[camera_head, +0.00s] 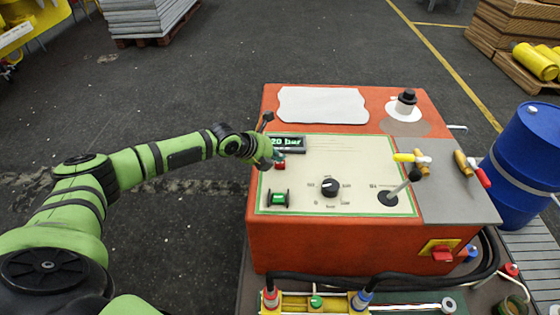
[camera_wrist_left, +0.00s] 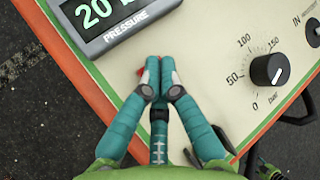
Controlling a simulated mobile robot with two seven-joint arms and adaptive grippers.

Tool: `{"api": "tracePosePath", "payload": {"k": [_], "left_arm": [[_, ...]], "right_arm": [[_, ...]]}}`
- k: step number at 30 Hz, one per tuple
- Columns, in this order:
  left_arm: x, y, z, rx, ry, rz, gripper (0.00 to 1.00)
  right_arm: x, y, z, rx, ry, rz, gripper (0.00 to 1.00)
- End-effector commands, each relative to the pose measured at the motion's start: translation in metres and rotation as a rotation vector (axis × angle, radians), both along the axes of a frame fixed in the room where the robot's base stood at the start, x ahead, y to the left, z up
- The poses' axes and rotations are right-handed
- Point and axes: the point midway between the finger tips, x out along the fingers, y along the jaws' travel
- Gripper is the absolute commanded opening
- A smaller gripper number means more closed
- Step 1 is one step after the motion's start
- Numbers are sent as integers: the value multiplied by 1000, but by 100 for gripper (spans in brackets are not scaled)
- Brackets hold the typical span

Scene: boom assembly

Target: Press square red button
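The square red button (camera_head: 280,166) is on the cream control panel, just below the pressure display. In the left wrist view only slivers of red (camera_wrist_left: 141,72) show around my fingertips, which hide most of the button. My left gripper (camera_head: 275,158) is over the panel's left edge at the button. In the left wrist view its teal fingers (camera_wrist_left: 154,72) are together and hold nothing. I cannot tell whether the fingertips touch the button. My right gripper is not in view.
The pressure display (camera_head: 288,142) reads 20 bar. A green switch (camera_head: 278,199), black knob (camera_head: 330,187) and lever (camera_head: 404,186) are on the panel. A red switch on a yellow plate (camera_head: 441,247) is on the front. A blue barrel (camera_head: 524,160) stands at right.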

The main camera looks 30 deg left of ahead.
Motion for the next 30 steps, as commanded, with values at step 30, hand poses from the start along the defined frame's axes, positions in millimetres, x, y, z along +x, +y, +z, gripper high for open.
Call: {"api": "tracePosePath", "payload": {"k": [30], "left_arm": [[1, 0, 58, 0, -3, 0, 0]], "right_arm": [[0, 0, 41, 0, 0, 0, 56]]}}
